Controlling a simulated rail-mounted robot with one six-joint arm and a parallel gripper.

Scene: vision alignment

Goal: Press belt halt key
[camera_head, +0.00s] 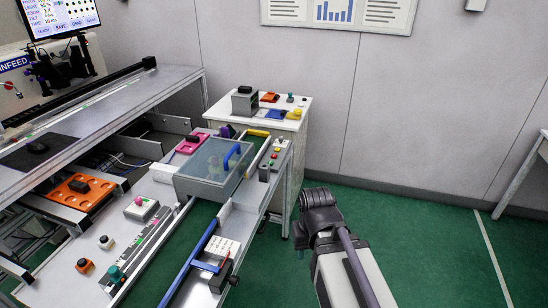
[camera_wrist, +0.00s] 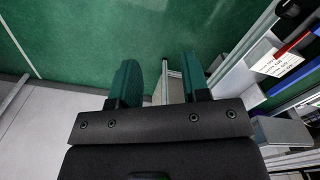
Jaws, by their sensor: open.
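No key that I can read as the belt halt key shows; labels are too small. Candidates in the head view are a light box with a red button (camera_head: 141,208), a strip with red, yellow and green buttons (camera_head: 272,155) beside the belt, and separate orange (camera_head: 85,266), black-topped (camera_head: 106,242) and teal (camera_head: 115,272) buttons at the front left. The belt (camera_head: 202,216) runs green under a clear cover (camera_head: 214,167). In the wrist view my gripper (camera_wrist: 158,80) is open and empty, its two green-faced fingers apart above the green floor. My arm stands right of the bench, apart from the buttons.
The clear cover has a blue handle (camera_head: 232,155). A blue bar (camera_head: 190,262) and a white label card (camera_head: 222,248) lie near the bench's front edge. A white cabinet (camera_head: 285,135) stands behind. Open green floor (camera_head: 420,240) lies to the right.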

